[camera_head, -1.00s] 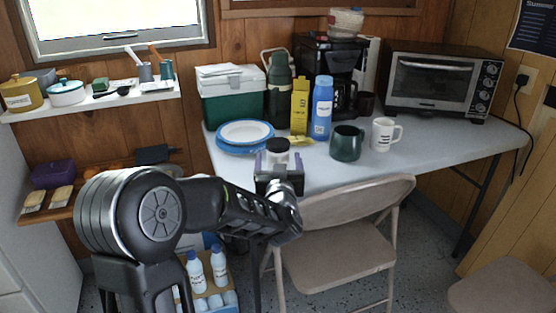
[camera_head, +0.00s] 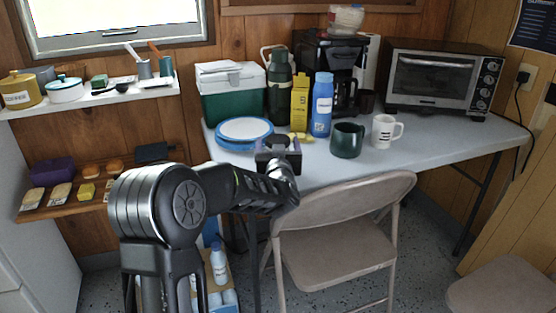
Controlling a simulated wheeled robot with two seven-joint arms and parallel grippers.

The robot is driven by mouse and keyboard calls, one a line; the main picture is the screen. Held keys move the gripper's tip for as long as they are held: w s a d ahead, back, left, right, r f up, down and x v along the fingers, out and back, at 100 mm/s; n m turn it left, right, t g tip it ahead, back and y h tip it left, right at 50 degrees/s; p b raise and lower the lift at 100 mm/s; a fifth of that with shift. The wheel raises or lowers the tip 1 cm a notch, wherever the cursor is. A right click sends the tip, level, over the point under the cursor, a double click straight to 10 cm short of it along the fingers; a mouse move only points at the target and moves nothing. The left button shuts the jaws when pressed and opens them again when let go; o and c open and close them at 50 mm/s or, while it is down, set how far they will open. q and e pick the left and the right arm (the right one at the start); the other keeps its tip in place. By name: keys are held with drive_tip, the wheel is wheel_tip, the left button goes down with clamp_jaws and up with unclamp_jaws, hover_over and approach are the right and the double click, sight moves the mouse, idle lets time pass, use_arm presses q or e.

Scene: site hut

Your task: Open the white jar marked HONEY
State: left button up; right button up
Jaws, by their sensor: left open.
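A small jar with a black lid (camera_head: 278,141) stands at the front edge of the table, left of the chair back. My left gripper (camera_head: 278,153) is open in front of it, with one finger on each side of the jar. The gripper hides nearly all of the jar's body, and no HONEY marking can be read. I cannot tell whether the fingers touch the jar. My right gripper is not in view.
On the table (camera_head: 420,145) stand a blue-rimmed plate stack (camera_head: 245,131), a yellow carton (camera_head: 300,102), a blue bottle (camera_head: 322,104), a green mug (camera_head: 347,140) and a white mug (camera_head: 385,132). A folding chair (camera_head: 340,222) stands in front.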

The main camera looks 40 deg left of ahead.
use_arm(q)
drive_tip(key=shift+w+a, duration=0.15)
drive_tip(key=shift+w, duration=0.05)
idle(0.5)
clamp_jaws()
idle(0.7)
